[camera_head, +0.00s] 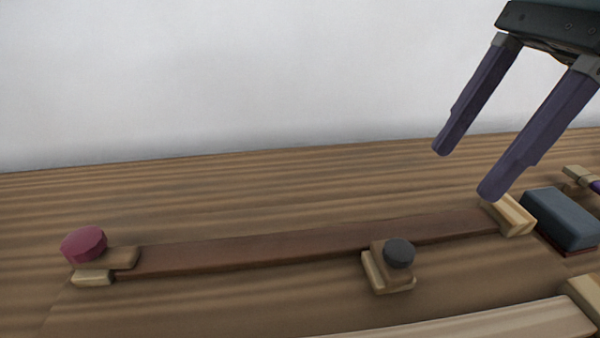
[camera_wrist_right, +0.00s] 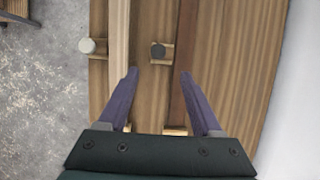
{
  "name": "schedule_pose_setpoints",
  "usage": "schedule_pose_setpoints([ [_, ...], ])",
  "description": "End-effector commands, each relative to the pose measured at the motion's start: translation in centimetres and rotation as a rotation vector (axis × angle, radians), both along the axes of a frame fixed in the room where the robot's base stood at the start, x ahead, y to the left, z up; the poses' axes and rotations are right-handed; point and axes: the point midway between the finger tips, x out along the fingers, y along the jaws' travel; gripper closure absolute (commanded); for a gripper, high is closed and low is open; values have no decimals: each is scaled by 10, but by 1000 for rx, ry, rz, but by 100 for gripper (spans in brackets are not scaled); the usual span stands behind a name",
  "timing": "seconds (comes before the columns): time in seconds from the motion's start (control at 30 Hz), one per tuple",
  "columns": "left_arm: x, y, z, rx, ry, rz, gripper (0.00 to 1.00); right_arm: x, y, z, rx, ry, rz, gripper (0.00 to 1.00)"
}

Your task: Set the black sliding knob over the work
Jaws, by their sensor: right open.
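The black knob (camera_head: 398,253) sits on a small light wooden slider block at the near edge of a long dark brown rail (camera_head: 250,249), right of its middle. It also shows in the right wrist view (camera_wrist_right: 158,50), ahead of the fingertips. My right gripper (camera_head: 465,172) is open and empty, with purple fingers, raised above the right end of the rail and apart from the knob. In the right wrist view its fingers (camera_wrist_right: 158,74) spread to either side of the knob's line. My left gripper is not in view. I cannot tell which thing is the work.
A crimson round knob (camera_head: 84,245) stands at the rail's left end. A light wooden block (camera_head: 510,215) and a dark blue-grey block (camera_head: 560,217) are at the right end. A paler rail (camera_head: 470,322) lies in front. A pale knob (camera_wrist_right: 87,45) shows in the wrist view.

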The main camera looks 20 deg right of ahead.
Motion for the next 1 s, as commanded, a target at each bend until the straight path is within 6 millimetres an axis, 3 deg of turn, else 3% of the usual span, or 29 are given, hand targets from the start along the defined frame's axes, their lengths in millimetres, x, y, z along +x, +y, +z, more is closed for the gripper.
schedule_pose_setpoints([
  [0.5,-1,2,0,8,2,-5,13,7,33,-77,5,5,0,34],
  [0.9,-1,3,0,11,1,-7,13,8,37,-87,5,3,1,34],
  [1.0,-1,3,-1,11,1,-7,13,8,37,-87,5,3,1,44],
])
